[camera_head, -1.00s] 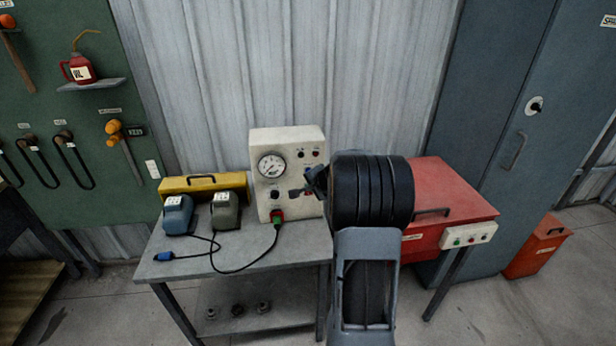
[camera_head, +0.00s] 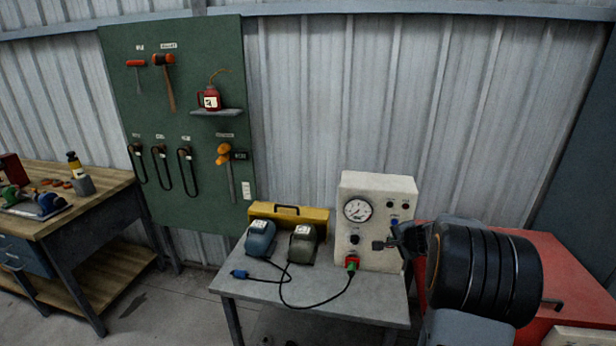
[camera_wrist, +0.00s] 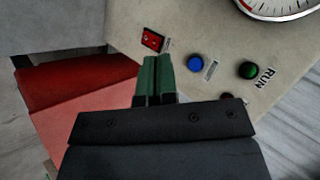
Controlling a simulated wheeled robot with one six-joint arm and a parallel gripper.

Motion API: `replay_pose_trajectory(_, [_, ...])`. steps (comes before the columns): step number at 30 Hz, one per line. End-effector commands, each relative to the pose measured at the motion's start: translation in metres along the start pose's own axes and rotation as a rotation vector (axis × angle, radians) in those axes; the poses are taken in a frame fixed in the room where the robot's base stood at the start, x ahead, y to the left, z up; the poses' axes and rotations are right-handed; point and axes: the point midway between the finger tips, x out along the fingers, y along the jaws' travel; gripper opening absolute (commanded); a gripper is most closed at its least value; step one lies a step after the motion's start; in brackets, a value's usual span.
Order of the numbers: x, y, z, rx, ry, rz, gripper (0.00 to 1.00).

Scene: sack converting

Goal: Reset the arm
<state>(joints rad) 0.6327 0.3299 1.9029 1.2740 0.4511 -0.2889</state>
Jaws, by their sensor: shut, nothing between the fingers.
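My gripper (camera_head: 380,244) is shut and empty. It is in front of the cream control box (camera_head: 379,195), beside the box's lower right face. In the wrist view my gripper's green fingers (camera_wrist: 157,70) are pressed together, pointing toward the box panel (camera_wrist: 185,25). A red switch (camera_wrist: 153,40), a blue button (camera_wrist: 194,63) and a green button (camera_wrist: 249,70) marked RUN lie beyond the fingertips. A gap between fingers and panel is hard to judge. My arm hides part of the red machine.
The grey table (camera_head: 305,299) bears a blue unit (camera_head: 261,240), a grey unit (camera_head: 302,246), a yellow case (camera_head: 319,219) and loose cables. A red machine (camera_head: 565,262) stands right. A green tool board (camera_head: 180,120) and wooden workbench (camera_head: 60,205) are left.

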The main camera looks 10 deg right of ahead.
Motion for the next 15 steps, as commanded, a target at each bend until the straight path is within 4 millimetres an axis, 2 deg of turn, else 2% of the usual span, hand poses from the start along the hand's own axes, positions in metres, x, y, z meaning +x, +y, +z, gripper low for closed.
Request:
replay_pose_trajectory(4, [0.001,0.006,0.011,-0.005,-0.052,0.021,0.00])
replay_pose_trajectory(6, [0.000,0.023,0.026,-0.041,-0.114,0.071,0.00])
replay_pose_trajectory(8, [-0.009,0.035,0.044,-0.098,-0.174,0.118,0.00])
replay_pose_trajectory(11, [-0.038,0.044,0.091,-0.268,-0.300,0.203,0.00])
replay_pose_trajectory(12, [-0.054,0.048,0.114,-0.358,-0.351,0.241,0.00])
replay_pose_trajectory(15, [-0.098,0.059,0.163,-0.602,-0.451,0.334,0.00])
